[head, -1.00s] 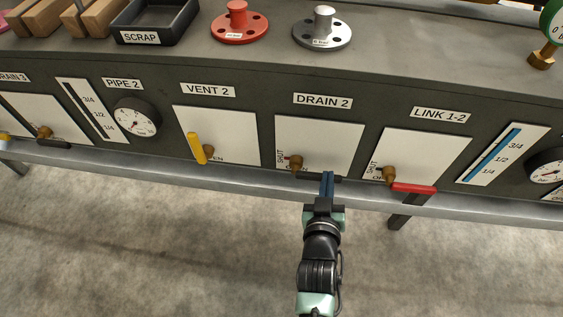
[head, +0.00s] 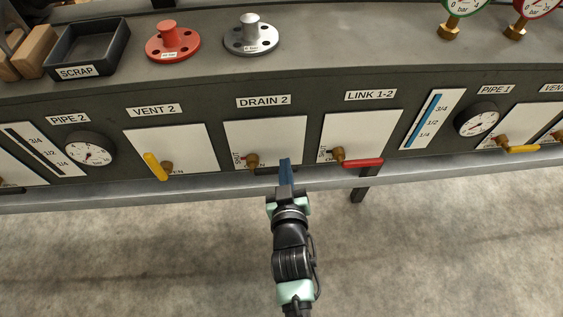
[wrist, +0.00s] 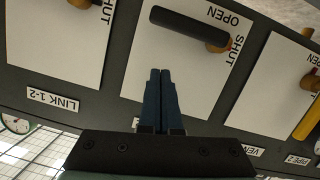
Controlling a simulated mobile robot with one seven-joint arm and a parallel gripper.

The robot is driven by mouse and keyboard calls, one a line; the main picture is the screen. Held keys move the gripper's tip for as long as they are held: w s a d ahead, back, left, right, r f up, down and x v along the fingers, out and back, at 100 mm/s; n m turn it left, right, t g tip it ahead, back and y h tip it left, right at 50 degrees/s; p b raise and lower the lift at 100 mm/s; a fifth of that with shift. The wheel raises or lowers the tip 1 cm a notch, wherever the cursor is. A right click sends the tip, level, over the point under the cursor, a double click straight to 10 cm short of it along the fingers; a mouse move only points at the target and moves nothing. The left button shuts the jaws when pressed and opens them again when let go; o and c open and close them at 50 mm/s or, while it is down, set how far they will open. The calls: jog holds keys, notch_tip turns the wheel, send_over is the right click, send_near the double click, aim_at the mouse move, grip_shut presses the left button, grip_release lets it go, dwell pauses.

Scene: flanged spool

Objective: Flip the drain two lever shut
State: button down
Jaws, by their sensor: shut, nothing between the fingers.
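The drain two lever is a black bar (wrist: 190,28) on a brass pivot (head: 252,160), on a white plate (head: 290,135) under the DRAIN 2 label (head: 263,102). In the head view the bar (head: 266,170) points right from the pivot, roughly level, partly hidden behind my fingers. SHUT is printed beside the pivot; OPEN shows near it in the wrist view. My gripper (head: 285,162) has its blue fingers together and empty, at the lower right of the plate. In the wrist view my fingertips (wrist: 160,72) appear apart from the bar, below it in the picture.
The red LINK 1-2 lever (head: 362,163) sits close to the right, and the yellow VENT 2 lever (head: 155,167) to the left. A grey rail (head: 205,191) runs below the panel. A scrap tray (head: 88,48) and two flanged spools (head: 172,40) stand on top.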

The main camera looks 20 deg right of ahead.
jog(key=p+v, duration=0.2)
jog(key=v, duration=0.6)
jog(key=shift+s+d, duration=0.15)
jog(key=shift+s, duration=0.05)
jog(key=shift+f, duration=0.1)
jog(key=w+a+r+t, duration=0.25)
jog(key=w+r, duration=0.35)
jog(key=r, duration=1)
jog(key=w+a+r+t, duration=0.1)
jog(key=w+r+t, duration=0.35)
jog(key=r, duration=1.15)
jog(key=s+a+r+t+y+p, duration=0.1)
jog(key=s+a+r+t+y, duration=0.2)
jog(key=r, duration=0.8)
jog(key=s+a+r+n+t+p, duration=0.1)
jog(key=s+a+r, duration=0.3)
jog(key=r, duration=0.7)
jog(key=s+a+r+t+y+p, duration=0.15)
jog(key=s+r, duration=0.35)
jog(key=r, duration=0.6)
notch_tip(320, 180, up, 36)
jog(key=p, duration=3.5)
jog(key=shift+w+a+p, duration=0.35)
jog(key=shift+a, duration=0.1)
jog(key=shift+f+t+y, duration=0.1)
jog(key=shift+t+y, duration=0.15)
